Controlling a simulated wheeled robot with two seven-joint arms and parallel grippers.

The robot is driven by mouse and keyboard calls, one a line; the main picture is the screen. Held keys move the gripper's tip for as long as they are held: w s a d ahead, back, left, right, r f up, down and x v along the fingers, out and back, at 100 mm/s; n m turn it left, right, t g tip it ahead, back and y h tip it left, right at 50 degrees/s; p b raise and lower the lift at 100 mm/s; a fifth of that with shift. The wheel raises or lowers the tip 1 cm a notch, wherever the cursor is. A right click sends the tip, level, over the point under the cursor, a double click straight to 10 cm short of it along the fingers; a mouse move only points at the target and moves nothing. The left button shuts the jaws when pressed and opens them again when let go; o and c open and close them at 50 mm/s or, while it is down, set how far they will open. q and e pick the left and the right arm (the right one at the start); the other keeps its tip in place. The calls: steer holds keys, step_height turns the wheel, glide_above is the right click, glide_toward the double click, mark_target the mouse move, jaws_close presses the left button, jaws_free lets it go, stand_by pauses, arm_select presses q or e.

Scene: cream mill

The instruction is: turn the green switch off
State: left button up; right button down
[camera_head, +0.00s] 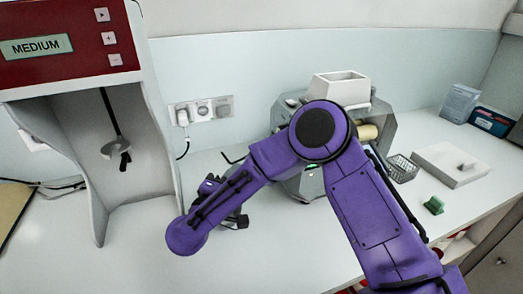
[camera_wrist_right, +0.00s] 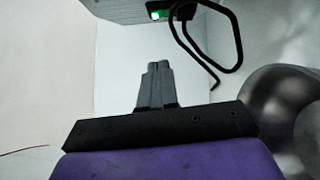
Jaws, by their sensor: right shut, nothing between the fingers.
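The green switch (camera_wrist_right: 156,15) glows bright green on the underside or lower face of a grey housing at the top of the right wrist view. A black bent rod (camera_wrist_right: 215,65) hangs beside it on the right. My right gripper (camera_wrist_right: 157,68) is shut and empty, its fingertips below the switch in that picture and apart from it. In the head view my purple right arm crosses in front of the grey mill (camera_head: 384,125) and covers much of it. The right gripper's dark body shows left of the mill, its fingertips unclear. My left gripper is not in view.
A red-topped machine (camera_head: 70,45) reading MEDIUM stands at the left. Wall sockets (camera_head: 202,110) sit behind the counter (camera_head: 130,245). A wire basket (camera_head: 402,168), a white board (camera_head: 450,163), a green block (camera_head: 434,205) and boxes (camera_head: 460,103) lie at the right.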

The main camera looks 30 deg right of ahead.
steer(key=s+d+p+x, duration=0.1)
steer(key=s+p+x, duration=0.1)
steer(key=p+x, duration=0.6)
steer(key=x, duration=0.5)
steer(key=shift+s+r, duration=0.15)
steer(key=shift+s, duration=0.25)
steer(key=shift+w+d, duration=0.1)
